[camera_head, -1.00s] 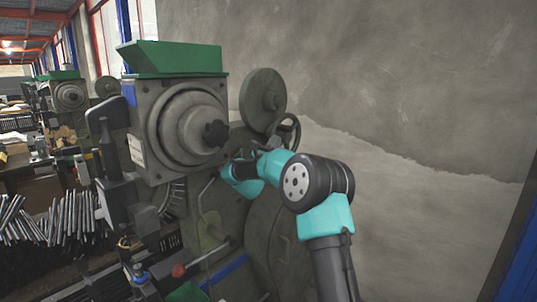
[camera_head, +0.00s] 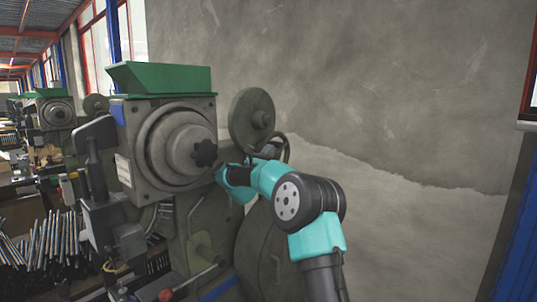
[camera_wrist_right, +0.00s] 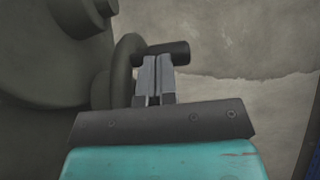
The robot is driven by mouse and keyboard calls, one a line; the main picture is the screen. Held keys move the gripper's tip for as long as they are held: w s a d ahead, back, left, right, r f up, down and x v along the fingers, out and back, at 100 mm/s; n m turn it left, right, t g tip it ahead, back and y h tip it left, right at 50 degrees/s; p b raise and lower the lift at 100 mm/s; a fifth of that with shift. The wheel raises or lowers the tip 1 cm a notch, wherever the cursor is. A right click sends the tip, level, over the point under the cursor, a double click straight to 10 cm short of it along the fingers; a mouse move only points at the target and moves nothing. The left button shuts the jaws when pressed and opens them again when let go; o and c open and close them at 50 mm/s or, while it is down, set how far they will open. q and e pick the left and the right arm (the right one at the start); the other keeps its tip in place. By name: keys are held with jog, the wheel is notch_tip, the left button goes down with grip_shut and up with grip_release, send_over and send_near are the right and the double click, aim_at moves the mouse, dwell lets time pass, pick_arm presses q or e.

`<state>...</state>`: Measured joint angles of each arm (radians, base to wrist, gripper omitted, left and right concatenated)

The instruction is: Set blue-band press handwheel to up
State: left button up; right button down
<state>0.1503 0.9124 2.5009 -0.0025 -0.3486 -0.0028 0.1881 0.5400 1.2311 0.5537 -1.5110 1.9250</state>
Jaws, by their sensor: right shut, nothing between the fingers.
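The press (camera_head: 160,78) has a green hopper top and a small blue patch on its upper left corner. Its dark handwheel (camera_head: 285,145) sits at the machine's right side, partly hidden behind my right gripper (camera_head: 264,152). In the right wrist view the handwheel (camera_wrist_right: 124,70) is seen nearly edge-on, with a dark peg handle (camera_wrist_right: 168,53) sticking out to the right. My right gripper (camera_wrist_right: 156,70) is shut and empty, its fingertips just at the underside of the handle; I cannot tell whether they touch. My left gripper is not in view.
A large round disc (camera_head: 252,115) stands above and left of the handwheel. A lever with a red knob (camera_head: 166,295) is low in front. Metal rods (camera_head: 45,240) lie at the left. The wall (camera_head: 400,90) side on the right is clear.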

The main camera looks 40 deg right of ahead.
jog(key=shift+s+d+r, duration=0.15)
jog(key=shift+d+r, duration=0.15)
jog(key=shift+r, duration=0.45)
jog(key=v, duration=1.5)
jog(key=shift+w+f, duration=0.25)
jog(key=shift+a, duration=0.1)
